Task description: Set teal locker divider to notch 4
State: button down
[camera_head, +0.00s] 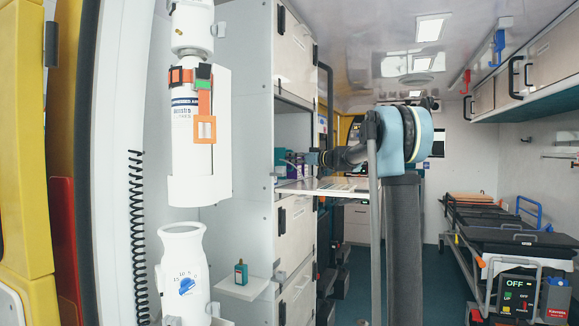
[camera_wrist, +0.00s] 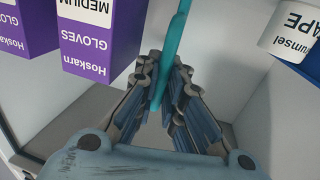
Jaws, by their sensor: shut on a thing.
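The teal divider (camera_wrist: 181,40) shows in the wrist view as a narrow upright strip running from the top edge down between my fingers. My gripper (camera_wrist: 165,80) is closed around its lower part, one finger on each side. In the head view my gripper (camera_head: 313,158) is small, at the opening of the locker shelf, and the divider cannot be made out there. No notch marks or numbers can be read in either view, so the divider's notch cannot be told.
Purple glove boxes (camera_wrist: 88,38) stand left of the divider, and a white tape roll (camera_wrist: 290,28) is at the upper right in the wrist view. In the head view the locker's grey side panel (camera_head: 250,130) borders the shelf. A stretcher (camera_head: 510,240) stands at the right.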

jog(key=shift+w+d, duration=0.2)
jog(key=shift+w, duration=0.15)
jog(key=c, duration=1.7)
grip_release()
jog(key=shift+w+d, duration=0.15)
jog(key=shift+w, duration=0.05)
jog(key=shift+s, duration=0.15)
jog(key=v, duration=1.1)
jog(key=shift+s+d, duration=0.25)
jog(key=shift+d, duration=0.1)
jog(key=shift+f, duration=0.15)
